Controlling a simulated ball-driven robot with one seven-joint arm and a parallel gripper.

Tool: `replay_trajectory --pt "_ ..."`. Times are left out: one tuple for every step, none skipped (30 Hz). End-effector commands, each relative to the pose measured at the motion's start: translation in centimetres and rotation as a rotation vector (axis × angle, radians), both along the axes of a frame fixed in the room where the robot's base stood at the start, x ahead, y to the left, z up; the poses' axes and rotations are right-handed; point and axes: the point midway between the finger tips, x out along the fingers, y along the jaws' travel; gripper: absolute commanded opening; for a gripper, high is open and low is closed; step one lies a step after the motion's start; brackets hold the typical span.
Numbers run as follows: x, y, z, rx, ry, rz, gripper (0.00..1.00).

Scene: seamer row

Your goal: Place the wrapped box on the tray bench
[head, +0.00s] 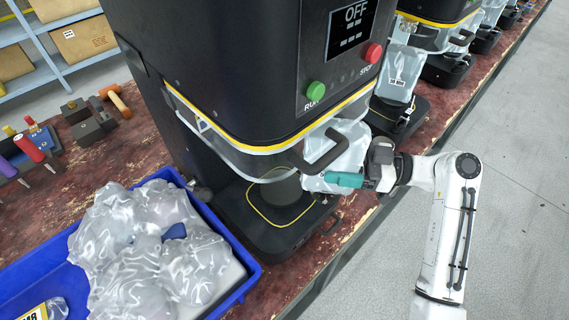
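A pale, plastic-wrapped package (341,157), which looks like the wrapped box, is at the front right of the nearest black machine, partly behind the machine's handle. My gripper (345,180) comes in from the right. Its teal finger lies across the package's lower edge, and I cannot tell whether the fingers are closed on it. A blue tray (250,268) stands on the worn red bench (283,277) at the lower left. It holds a heap of clear plastic-wrapped things (150,250). Which surface is the tray bench is not clearly marked.
The near machine (230,60) shows OFF, with a green and a red button. More machines (445,68) line the bench behind it, with another wrapped package (400,72). Tools (95,118) lie at left. Shelves with cartons (85,40) stand behind. The grey floor at right is clear.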

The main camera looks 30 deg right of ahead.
Motion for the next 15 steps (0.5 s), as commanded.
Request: replay_trajectory --pt "0.7 1.1 0.3 0.001 0.000 0.005 0.33" --pt "1.1 1.8 0.3 0.001 0.001 0.005 0.33" --pt "1.7 2.6 0.3 0.001 0.000 0.005 0.33" --pt "2.1 3.1 0.3 0.001 0.000 0.005 0.33" --pt "2.5 3.7 0.2 0.001 0.000 0.005 0.33" --pt "3.0 4.4 0.2 0.001 -0.001 0.004 0.33" --pt "3.3 4.8 0.2 0.001 -0.001 0.004 0.33" --pt "3.6 5.2 0.2 0.001 -0.001 0.003 0.33" --pt "3.9 5.6 0.2 0.001 -0.001 0.002 0.33" --pt "4.1 5.9 0.2 0.001 -0.001 0.001 0.33" --pt "4.3 6.2 0.2 0.002 -0.001 0.001 0.33" --pt "4.5 6.4 0.1 0.001 -0.001 0.001 0.33" --pt "4.6 6.6 0.1 0.001 -0.001 0.001 0.33" --pt "4.7 6.7 0.1 0.001 -0.001 0.001 0.33" --pt "4.8 6.9 0.1 0.001 -0.001 0.001 0.33"
